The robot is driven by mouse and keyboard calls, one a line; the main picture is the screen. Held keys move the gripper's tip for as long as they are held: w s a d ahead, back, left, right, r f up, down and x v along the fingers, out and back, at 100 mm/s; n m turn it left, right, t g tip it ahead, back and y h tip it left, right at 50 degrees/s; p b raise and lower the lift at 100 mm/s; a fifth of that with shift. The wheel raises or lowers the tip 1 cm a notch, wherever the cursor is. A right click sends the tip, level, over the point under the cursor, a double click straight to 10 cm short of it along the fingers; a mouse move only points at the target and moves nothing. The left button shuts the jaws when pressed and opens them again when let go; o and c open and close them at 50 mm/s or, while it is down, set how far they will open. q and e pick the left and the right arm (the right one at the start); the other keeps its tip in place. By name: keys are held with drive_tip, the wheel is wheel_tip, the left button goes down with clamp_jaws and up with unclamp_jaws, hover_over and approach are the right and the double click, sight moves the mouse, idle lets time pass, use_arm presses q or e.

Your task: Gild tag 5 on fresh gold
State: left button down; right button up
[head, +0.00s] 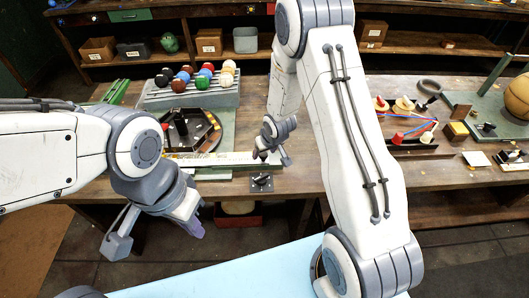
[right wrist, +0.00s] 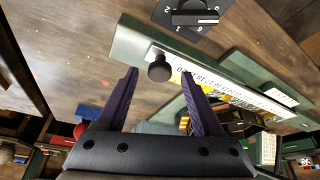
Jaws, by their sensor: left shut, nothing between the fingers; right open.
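A green rail (right wrist: 240,85) carries a white numbered scale, with gold-yellow patches beside it; the pale scale (head: 215,158) also shows in the head view. A black round knob (right wrist: 159,71) stands at the rail's end. My right gripper (right wrist: 160,80) is open, its purple fingers on either side of the knob; contact cannot be told. In the head view it (head: 268,154) is at the scale's right end. A black dial (right wrist: 195,14) with numbers lies beside the rail. My left gripper (head: 193,230) is shut and empty in front of the bench. I cannot make out tag 5.
A black turntable (head: 190,130) stands behind the scale, with a rack of coloured balls (head: 190,92) beyond. A board with pegs and cords (head: 405,135), a yellow block (head: 457,130) and a large tan ball (head: 518,95) are on the right. A light-blue surface (head: 220,275) lies in front.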

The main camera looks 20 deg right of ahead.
drive_tip(key=p+v, duration=0.2)
drive_tip(key=v, duration=0.7)
drive_tip(key=shift+s+r, duration=0.15)
drive_tip(key=shift+r, duration=0.2)
drive_tip(key=s+a+r+n+g+b, duration=0.1)
drive_tip(key=s+a+r+b, duration=0.15)
drive_tip(key=s+a, duration=0.3)
drive_tip(key=s+a+r+n+g+b, duration=0.1)
drive_tip(key=s+a+r+n, duration=0.1)
drive_tip(key=s+a+r, duration=0.3)
drive_tip(key=s+a+r+n+g+b, duration=0.2)
drive_tip(key=s, duration=1.4)
drive_tip(key=shift+n, duration=0.4)
drive_tip(key=shift+w+a+r, duration=0.1)
